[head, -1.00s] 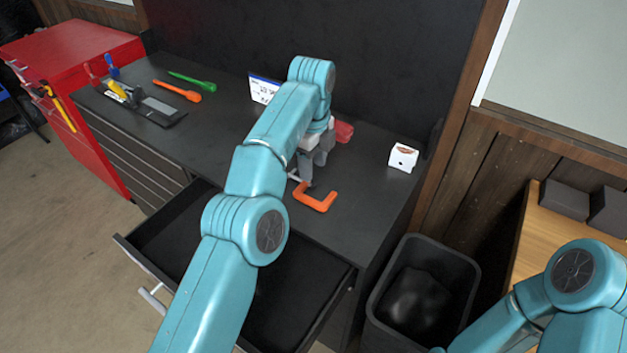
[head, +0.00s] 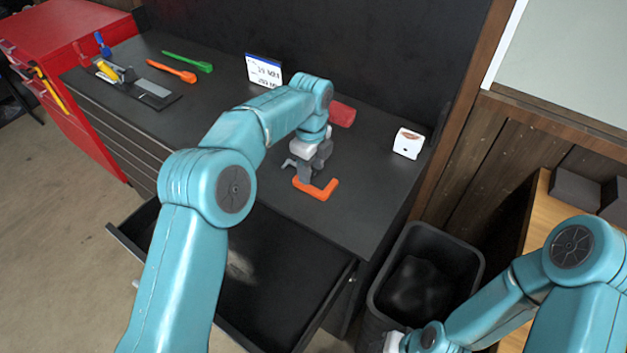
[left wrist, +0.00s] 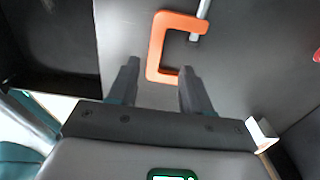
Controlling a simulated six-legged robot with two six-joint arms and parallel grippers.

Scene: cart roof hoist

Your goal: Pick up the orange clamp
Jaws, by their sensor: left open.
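The orange clamp (head: 325,193) lies on the dark workbench top near its front edge, above the open drawer. It is C-shaped, with a grey rod that shows in the left wrist view beside the orange frame (left wrist: 157,45). My left gripper (head: 306,172) is just above and beside the clamp, pointing down. The fingers hide part of the clamp in the head view.
An open drawer (head: 262,300) juts out below the bench. A black bin (head: 470,268) stands to its right. A white box (head: 408,143), a red cylinder (head: 342,114), a sign (head: 263,70), and orange (head: 172,71) and green (head: 188,62) tools are on the bench.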

